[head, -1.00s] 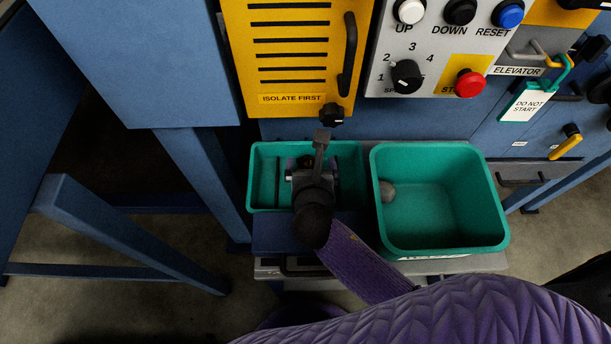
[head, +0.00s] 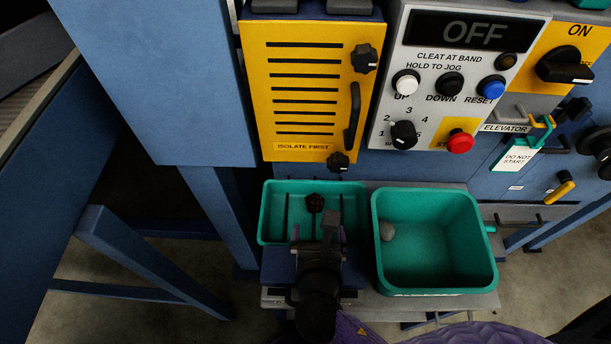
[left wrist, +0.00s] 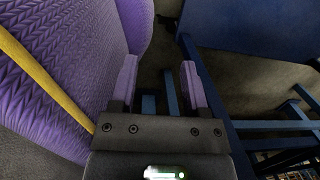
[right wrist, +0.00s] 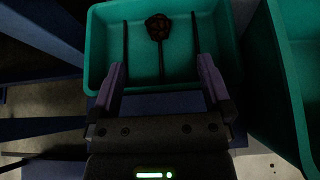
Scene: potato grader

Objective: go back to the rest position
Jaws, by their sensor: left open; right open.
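My right gripper (head: 318,238) is in front of the shallow green tray (head: 275,186), in the lower middle of the head view. In the right wrist view the right gripper (right wrist: 162,88) is open and empty, with its fingers at the near edge of the tray (right wrist: 103,45). A dark knob-like piece (right wrist: 158,27) lies in the tray, beyond the fingertips; it also shows in the head view (head: 315,202). My left gripper (left wrist: 160,80) shows only in the left wrist view, open and empty, over the floor beside my purple body.
A deep green bin (head: 440,285) stands right of the tray, with one roundish potato-like lump (head: 387,231) inside. Behind are a yellow panel (head: 300,90) and a grey control panel (head: 425,100) reading OFF. Blue frame legs (head: 130,255) stand at the left.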

